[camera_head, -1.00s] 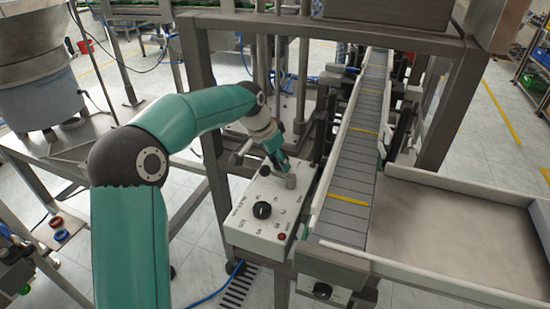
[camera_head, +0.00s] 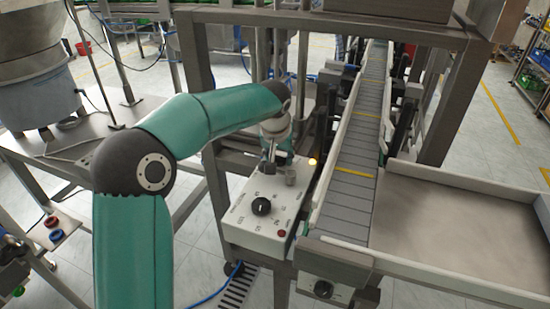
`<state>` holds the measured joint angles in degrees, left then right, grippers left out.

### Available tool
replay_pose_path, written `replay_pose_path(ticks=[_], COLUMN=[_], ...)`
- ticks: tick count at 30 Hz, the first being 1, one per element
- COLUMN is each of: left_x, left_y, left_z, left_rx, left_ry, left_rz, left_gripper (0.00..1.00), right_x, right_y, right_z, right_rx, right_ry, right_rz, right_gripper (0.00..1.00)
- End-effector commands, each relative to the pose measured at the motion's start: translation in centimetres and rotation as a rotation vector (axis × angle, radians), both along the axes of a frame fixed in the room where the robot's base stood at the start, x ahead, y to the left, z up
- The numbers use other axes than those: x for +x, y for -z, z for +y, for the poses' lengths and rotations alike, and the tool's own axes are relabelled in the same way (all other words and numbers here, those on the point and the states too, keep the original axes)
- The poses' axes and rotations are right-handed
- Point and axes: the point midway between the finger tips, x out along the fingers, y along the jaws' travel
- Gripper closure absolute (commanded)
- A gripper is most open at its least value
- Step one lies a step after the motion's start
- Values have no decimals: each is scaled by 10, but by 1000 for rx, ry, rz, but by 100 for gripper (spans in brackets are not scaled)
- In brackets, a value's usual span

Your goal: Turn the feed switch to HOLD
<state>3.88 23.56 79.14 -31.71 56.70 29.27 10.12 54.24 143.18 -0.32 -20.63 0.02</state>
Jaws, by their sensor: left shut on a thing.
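The white control box (camera_head: 248,228) stands left of the conveyor. A large black dial (camera_head: 262,207) with printed marks is on its top. My left gripper (camera_head: 268,168) points down over the box's far end, behind the dial. It is shut on what seems to be the feed switch, which the fingers hide. I cannot read the switch's position or its HOLD label. A short grey cylinder (camera_head: 291,175) stands just right of the gripper. My right gripper is not in view.
The grey slatted conveyor (camera_head: 346,196) runs close along the box's right side. Steel frame posts (camera_head: 202,90) stand around my left arm. A red button (camera_head: 282,233) is at the box's near right corner. A wide flat tray (camera_head: 470,225) is at the right.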

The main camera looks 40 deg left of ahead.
Motion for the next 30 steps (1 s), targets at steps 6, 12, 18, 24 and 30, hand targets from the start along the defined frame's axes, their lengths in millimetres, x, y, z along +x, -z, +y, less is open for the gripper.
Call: replay_pose_path(ticks=[6, 12, 18, 24, 30], left_x=[2, 2, 2, 1, 1], left_y=[-1, -2, -2, -2, -3], left_z=[0, 0, 1, 2, 2], left_rx=[2, 1, 1, 1, 2], left_ry=[-173, -284, -343, -361, -361], left_rz=[-7, -7, -8, -8, -7], left_gripper=[92, 92, 92, 92, 92], right_x=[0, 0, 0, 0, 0], right_y=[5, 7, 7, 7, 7], right_z=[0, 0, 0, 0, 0], right_rx=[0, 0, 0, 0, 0], right_ry=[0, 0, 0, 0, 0], right_rz=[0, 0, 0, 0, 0], right_gripper=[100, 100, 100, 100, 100])
